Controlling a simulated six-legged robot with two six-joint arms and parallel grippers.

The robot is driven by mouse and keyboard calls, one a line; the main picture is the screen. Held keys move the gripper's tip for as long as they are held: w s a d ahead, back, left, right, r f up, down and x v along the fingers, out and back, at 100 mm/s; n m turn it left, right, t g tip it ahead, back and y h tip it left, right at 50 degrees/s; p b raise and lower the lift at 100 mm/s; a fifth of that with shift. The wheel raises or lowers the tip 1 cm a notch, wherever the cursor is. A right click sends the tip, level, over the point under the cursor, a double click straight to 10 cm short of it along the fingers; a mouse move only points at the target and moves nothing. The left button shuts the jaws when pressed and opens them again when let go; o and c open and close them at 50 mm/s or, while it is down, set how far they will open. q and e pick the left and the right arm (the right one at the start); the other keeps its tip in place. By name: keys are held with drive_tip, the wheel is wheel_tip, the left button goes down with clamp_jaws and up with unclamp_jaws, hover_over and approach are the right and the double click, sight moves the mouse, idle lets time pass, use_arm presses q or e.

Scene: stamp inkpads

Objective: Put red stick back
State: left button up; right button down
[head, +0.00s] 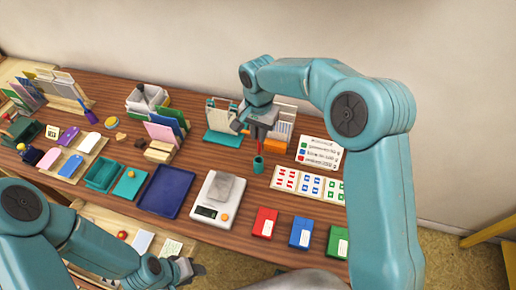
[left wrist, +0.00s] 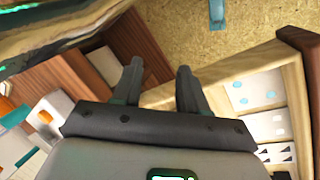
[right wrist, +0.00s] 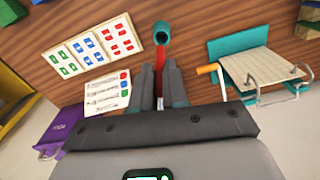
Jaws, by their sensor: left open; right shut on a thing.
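The red stick (head: 259,146) is in my right gripper (head: 259,130), pointing down at a small teal cup (head: 258,165) on the table. In the right wrist view the red stick (right wrist: 160,60) runs from between the fingertips to the mouth of the teal cup (right wrist: 163,32). I cannot tell whether its tip is inside the rim. My right gripper is shut on the stick. My left gripper (head: 190,268) is low at the table's front edge, open and empty; its spread fingers (left wrist: 159,70) show in the left wrist view.
A card with coloured marks (head: 300,184) lies right of the cup. A scale (head: 216,198) and a blue tray (head: 166,191) stand in front and left. Red (head: 265,222), blue (head: 301,232) and green (head: 337,241) pads line the front. A teal stand (head: 222,136) is behind.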

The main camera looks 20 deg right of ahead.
sight(259, 154)
wheel_tip(259, 154, down, 4)
drive_tip(key=shift+w+a+r, duration=0.15)
drive_tip(key=shift+s+f+p, duration=0.2)
drive_tip(key=shift+f+p, duration=0.1)
drive_tip(key=shift+f, duration=0.35)
drive_tip(key=f, duration=0.4)
drive_tip(key=shift+w, duration=0.25)
drive_tip(key=shift+s+r, duration=0.2)
drive_tip(key=shift+f, duration=0.15)
drive_tip(key=c, duration=1.1)
unclamp_jaws()
drive_tip(key=shift+w+f, duration=0.1)
drive_tip(key=shift+w, duration=0.1)
drive_tip(key=shift+c, duration=0.2)
drive_tip(key=shift+s, duration=0.15)
